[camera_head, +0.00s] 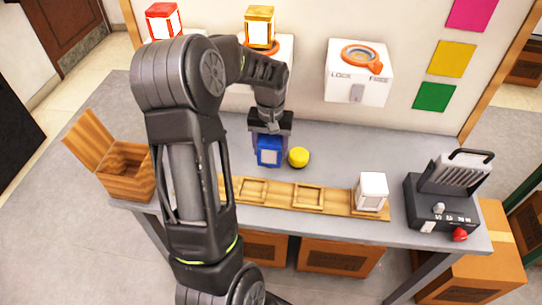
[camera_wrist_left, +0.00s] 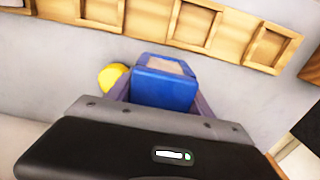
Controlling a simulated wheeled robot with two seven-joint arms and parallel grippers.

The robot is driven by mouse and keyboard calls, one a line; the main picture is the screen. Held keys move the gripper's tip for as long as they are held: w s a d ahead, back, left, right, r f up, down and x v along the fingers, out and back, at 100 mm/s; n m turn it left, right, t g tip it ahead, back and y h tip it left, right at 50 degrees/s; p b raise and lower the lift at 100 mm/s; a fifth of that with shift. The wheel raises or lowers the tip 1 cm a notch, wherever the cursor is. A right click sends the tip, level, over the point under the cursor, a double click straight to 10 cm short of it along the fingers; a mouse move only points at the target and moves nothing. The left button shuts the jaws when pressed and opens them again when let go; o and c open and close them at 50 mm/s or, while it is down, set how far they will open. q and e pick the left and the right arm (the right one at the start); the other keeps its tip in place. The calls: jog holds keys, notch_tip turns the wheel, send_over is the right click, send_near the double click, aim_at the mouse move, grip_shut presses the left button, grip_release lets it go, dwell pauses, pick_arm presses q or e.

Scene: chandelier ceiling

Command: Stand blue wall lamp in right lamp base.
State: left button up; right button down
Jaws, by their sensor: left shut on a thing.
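The blue lamp (camera_head: 269,151) is a blue block with a pale face, low over or on the grey table. My left gripper (camera_head: 270,138) is shut on it from above; in the left wrist view, the blue lamp (camera_wrist_left: 165,85) sits between the fingers. I cannot tell whether it touches the table. The right lamp base (camera_head: 358,75) is a white wall box marked LOCK and FREE, with an empty orange ring on top and a grey knob in front. It is up and right of the gripper. My right gripper is not in view.
A yellow round button (camera_head: 299,157) is close beside the blue lamp. A wooden strip (camera_head: 280,197) with square frames runs along the front; a white lamp (camera_head: 371,190) stands at its right. A yellow lamp (camera_head: 259,27) and red lamp (camera_head: 163,20) are higher left. A dark machine (camera_head: 440,205) stands right.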

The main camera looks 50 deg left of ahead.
aim_at(271, 137)
pick_arm(q)
jog(key=shift+f, duration=1.9)
jog(key=o, duration=1.6)
jog(key=shift+f, duration=0.1)
notch_tip(271, 137, up, 12)
jog(key=shift+r, duration=0.15)
